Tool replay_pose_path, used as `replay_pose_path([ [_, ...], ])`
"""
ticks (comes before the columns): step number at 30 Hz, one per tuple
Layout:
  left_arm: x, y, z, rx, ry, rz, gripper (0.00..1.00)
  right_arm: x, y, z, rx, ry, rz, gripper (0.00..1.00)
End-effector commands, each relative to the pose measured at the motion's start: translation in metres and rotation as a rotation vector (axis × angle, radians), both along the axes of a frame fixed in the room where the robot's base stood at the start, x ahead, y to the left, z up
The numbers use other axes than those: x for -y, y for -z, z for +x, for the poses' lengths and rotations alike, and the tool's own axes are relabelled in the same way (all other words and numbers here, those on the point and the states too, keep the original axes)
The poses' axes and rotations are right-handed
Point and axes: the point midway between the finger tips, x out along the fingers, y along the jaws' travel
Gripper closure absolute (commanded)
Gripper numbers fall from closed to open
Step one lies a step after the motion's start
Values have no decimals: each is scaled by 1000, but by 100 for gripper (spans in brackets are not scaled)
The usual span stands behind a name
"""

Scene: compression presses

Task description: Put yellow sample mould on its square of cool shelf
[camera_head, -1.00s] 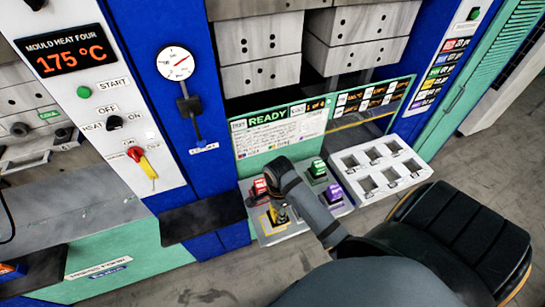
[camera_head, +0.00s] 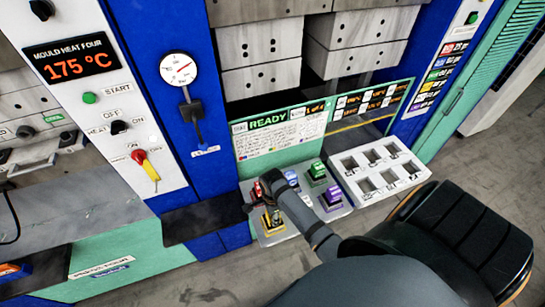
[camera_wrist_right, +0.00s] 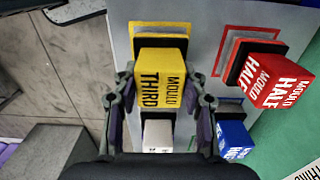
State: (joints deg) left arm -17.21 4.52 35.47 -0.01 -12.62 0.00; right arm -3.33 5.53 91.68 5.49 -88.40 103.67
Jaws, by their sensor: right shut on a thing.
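The yellow sample mould (camera_wrist_right: 161,78), marked "MOULD THIRD", is between the fingers of my right gripper (camera_wrist_right: 160,88). The gripper is shut on it. The yellow outlined square (camera_wrist_right: 160,28) of the grey cool shelf (camera_wrist_right: 205,20) lies directly behind the mould in the right wrist view. I cannot tell whether the mould touches the shelf. In the head view the yellow mould (camera_head: 271,218) is at the shelf's near left corner, partly hidden by my right gripper and wrist. My left gripper is not in view.
A red mould (camera_wrist_right: 278,82) stands beside the yellow one. A blue mould (camera_wrist_right: 234,138) and a white mould (camera_wrist_right: 158,135) are close by. Green (camera_head: 317,170) and purple (camera_head: 332,196) moulds stand farther right. A white slotted tray (camera_head: 380,168) adjoins the shelf.

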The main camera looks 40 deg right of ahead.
Motion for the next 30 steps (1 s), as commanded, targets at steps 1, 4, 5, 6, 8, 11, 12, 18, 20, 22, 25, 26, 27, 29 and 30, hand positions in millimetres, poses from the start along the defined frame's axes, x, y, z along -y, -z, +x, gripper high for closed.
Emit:
replay_pose_path([
  [1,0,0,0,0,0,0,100,0,1,0,0,0,0,55],
  [4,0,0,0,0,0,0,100,0,0,0,0,0,0,41],
  [5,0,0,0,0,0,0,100,0,0,0,0,0,0,37],
  [6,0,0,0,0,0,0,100,0,0,0,0,0,0,35],
  [8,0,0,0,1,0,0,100,0,0,0,0,0,0,35],
  [11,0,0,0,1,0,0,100,0,0,0,0,0,0,35],
  [12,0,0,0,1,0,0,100,0,0,0,0,0,0,35],
  [18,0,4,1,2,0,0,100,0,-10,1,3,0,0,35],
  [20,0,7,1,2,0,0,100,0,-21,1,4,0,1,35],
  [22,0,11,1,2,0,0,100,0,-38,1,6,0,0,35],
  [25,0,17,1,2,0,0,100,1,-64,2,6,-1,-1,35],
  [26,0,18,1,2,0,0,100,0,-71,1,6,-1,-1,35],
  [27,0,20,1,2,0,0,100,0,-80,1,5,-1,0,35],
  [29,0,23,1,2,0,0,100,0,-93,1,5,0,0,35],
  [30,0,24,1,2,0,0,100,0,-100,1,5,0,-1,35],
])
